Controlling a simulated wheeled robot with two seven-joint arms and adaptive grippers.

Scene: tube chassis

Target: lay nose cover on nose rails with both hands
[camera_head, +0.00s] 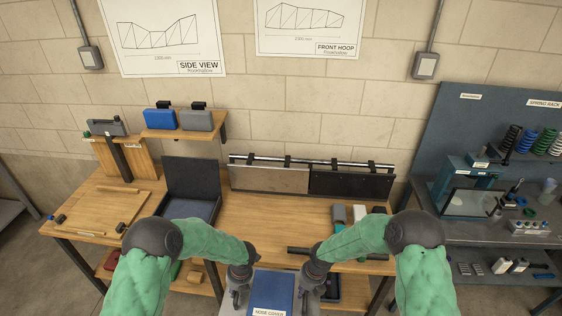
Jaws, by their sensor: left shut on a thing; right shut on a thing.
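The nose cover (272,290) is a flat blue panel at the bottom middle of the head view, in front of the bench. A white "NOSE COVER" label (269,312) shows at its near end, cut by the frame edge. My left gripper (239,294) is at the panel's left side and my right gripper (307,294) is at its right side. Both are shut on the cover, though their fingertips are small and partly hidden. I cannot pick out the nose rails with certainty.
A wooden bench (258,208) spans the middle, with an open dark case (190,180) and grey and black panels at its back. A dark bar (350,255) lies near its front right. A grey rack (500,235) with springs stands right. The bench middle is clear.

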